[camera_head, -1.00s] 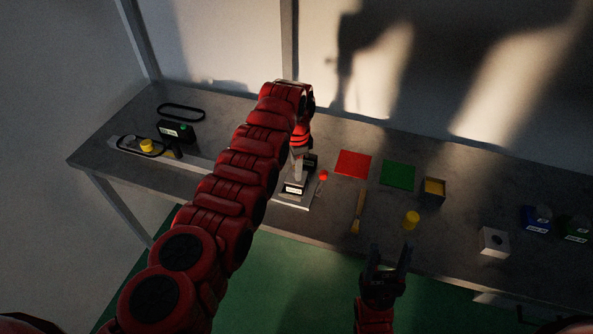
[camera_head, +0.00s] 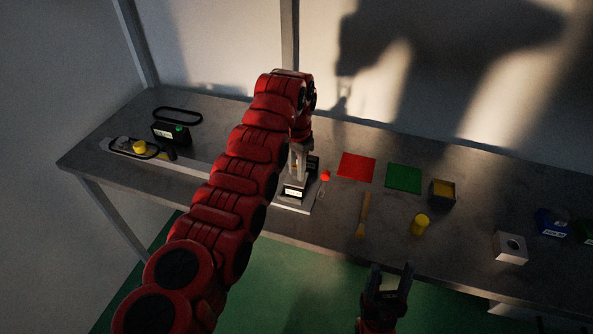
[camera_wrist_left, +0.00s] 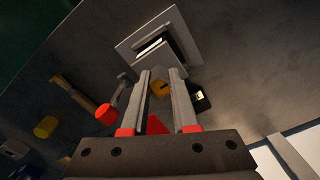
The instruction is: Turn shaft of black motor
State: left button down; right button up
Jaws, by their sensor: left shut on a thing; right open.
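My left gripper (camera_head: 299,160) points down over a grey press-like fixture (camera_head: 306,207) with a white label at the middle of the bench. A black box with a white label (camera_wrist_left: 204,103) lies beside the right finger. I cannot tell which is the motor. My right gripper (camera_head: 386,284) is open and empty before the bench.
A red knob (camera_head: 325,176) on a lever sits right of the fixture. Red (camera_head: 356,167) and green (camera_head: 404,179) pads, a brush (camera_head: 363,214), a yellow cylinder (camera_head: 420,224) and a grey block (camera_head: 509,248) lie farther right. A belt (camera_head: 178,115) lies at the left.

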pick_arm(q)
jog(key=c, duration=0.7)
grip_release()
jog(key=shift+r, duration=0.25)
notch_tip(320, 180, up, 5)
jog(key=shift+f+b, duration=0.1)
jog(key=shift+b, duration=0.45)
notch_tip(320, 180, up, 12)
jog(key=p, duration=1.1)
jog(key=shift+s, duration=0.1)
